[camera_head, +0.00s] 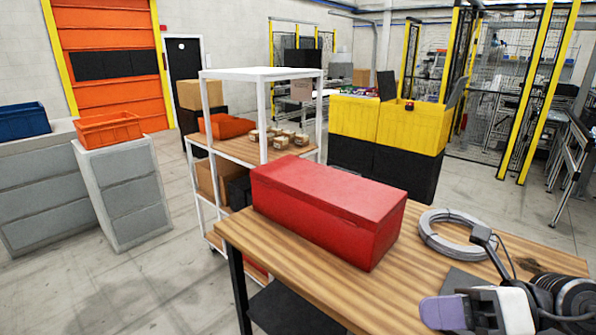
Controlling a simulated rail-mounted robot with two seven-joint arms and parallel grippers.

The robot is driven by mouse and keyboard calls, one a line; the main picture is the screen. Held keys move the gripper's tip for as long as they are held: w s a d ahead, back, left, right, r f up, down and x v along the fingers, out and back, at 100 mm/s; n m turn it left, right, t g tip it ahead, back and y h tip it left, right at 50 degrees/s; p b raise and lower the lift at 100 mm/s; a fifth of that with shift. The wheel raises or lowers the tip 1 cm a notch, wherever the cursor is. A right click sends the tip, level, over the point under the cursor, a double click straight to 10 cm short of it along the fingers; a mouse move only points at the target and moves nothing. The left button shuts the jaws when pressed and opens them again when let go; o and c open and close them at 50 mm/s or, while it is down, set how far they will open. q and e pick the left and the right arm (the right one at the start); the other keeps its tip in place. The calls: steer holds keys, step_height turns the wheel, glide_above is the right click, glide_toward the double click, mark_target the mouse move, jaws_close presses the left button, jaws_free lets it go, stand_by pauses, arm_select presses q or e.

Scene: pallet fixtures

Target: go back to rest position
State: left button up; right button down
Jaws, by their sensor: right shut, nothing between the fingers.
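My right gripper (446,312) shows at the lower right, over the near right part of the wooden table (335,292). Its pale purple fingers point to the left and are shut, with nothing held between them. The white and black wrist parts behind it reach to the right edge of the picture. My left gripper is not in view.
A closed red box (325,205) lies on the table, left of a grey coiled cable (452,234). A white shelf rack (262,73) with small boxes stands behind. Grey cabinets (128,190) with an orange crate (108,129) stand left. Open floor lies at left front.

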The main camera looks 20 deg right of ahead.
steer(key=w+d+r+m+t+y, duration=0.1)
steer(key=w+d+r+m+t, duration=0.2)
steer(key=r+m+t, duration=0.4)
steer(key=w+d+m+t+h, duration=0.2)
steer(key=d+m+t+h, duration=0.3)
steer(key=m+h, duration=0.5)
steer(key=w+d+m+t+h, duration=0.2)
steer(key=d+m+t+h, duration=0.25)
steer(key=m+h, duration=0.45)
step_height(320, 180, down, 22)
steer(key=s+a+m+g+h+p, duration=0.1)
steer(key=s+a+m+g+h, duration=0.15)
steer(key=m+g, duration=0.75)
steer(key=s+a+f+m+g+y+p, duration=0.1)
steer(key=s+a+f+g+y, duration=0.15)
steer(key=s+a+f, duration=0.4)
steer(key=s+a+f+g+y+p, duration=0.1)
steer(key=s+a+f+g+y, duration=0.2)
steer(key=s+f, duration=0.65)
steer(key=s+a+f+m+g+y+p, duration=0.1)
steer(key=s+a+f+g, duration=0.35)
steer(key=s+f, duration=0.3)
step_height(320, 180, up, 37)
steer(key=p, duration=3.7)
steer(key=shift+w+a+p, duration=0.15)
steer(key=shift+a+p, duration=0.15)
steer(key=shift+p, duration=0.1)
